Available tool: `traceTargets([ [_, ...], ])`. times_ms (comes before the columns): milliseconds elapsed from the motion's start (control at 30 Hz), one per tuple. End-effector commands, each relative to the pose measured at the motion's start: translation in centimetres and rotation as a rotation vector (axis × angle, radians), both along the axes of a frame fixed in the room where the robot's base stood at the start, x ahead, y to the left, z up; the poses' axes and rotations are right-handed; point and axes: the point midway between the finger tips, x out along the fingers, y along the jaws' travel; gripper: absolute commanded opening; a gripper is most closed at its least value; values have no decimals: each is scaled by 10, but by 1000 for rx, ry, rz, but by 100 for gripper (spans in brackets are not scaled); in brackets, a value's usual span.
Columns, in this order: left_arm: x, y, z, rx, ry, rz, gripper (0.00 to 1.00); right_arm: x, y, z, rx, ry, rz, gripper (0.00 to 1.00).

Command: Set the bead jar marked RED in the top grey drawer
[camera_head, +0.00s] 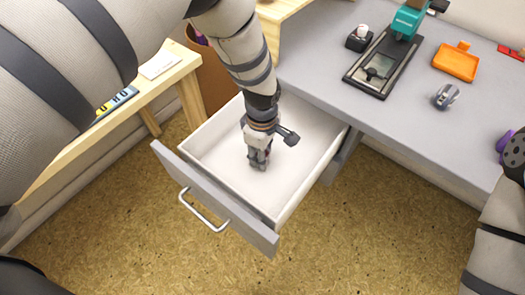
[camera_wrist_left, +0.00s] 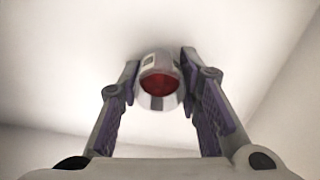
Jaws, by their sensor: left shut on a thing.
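The top grey drawer (camera_head: 232,222) is pulled open below the grey desk, its white inside empty apart from my gripper and what it holds. My left gripper (camera_head: 259,162) reaches down into the drawer, over its middle. In the left wrist view, its two fingers (camera_wrist_left: 159,100) are closed on the sides of a small jar (camera_wrist_left: 158,83) with red showing in it and a silvery rim. The jar is just over or on the white drawer floor; I cannot tell if it touches. No RED marking can be read. In the head view the fingers mostly hide the jar.
The grey desk (camera_head: 325,55) holds a black-based teal press (camera_head: 375,65), a small dark stamp (camera_head: 358,38), an orange tray (camera_head: 456,62) and a silvery item (camera_head: 446,96). A wooden bench (camera_head: 150,95) stands left.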

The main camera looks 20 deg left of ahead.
Motion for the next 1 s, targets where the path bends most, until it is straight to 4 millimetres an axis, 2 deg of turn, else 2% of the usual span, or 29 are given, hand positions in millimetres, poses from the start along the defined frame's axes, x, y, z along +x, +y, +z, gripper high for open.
traceTargets([
  [33, 0, 0, -1, 0, 1, 0, 38, 0, 0, 0, 0, 2, 0, 33],
  [100, 0, 0, 0, 0, 0, 0, 52, 0, 0, 0, 0, 1, 0, 33],
  [367, 0, 0, 0, 0, 0, 0, 52, 0, 0, 0, 0, 0, 1, 33],
  [433, 1, 0, 6, 0, -3, -1, 52, 2, 0, 2, 0, -7, 1, 33],
  [533, 3, 0, 27, 0, -10, 0, 52, 6, 0, 7, 0, -22, 1, 33],
  [700, 2, 0, 78, 0, -13, 0, 52, 16, 0, 17, 1, -55, -1, 33],
  [800, 1, 0, 101, 0, -11, 0, 52, 20, 0, 21, 1, -68, -2, 33],
  [900, -1, 0, 117, 0, -6, 0, 52, 22, 0, 23, 1, -76, -2, 33],
  [1000, -2, 1, 125, 0, -3, -1, 52, 23, 0, 24, 1, -79, -2, 33],
])
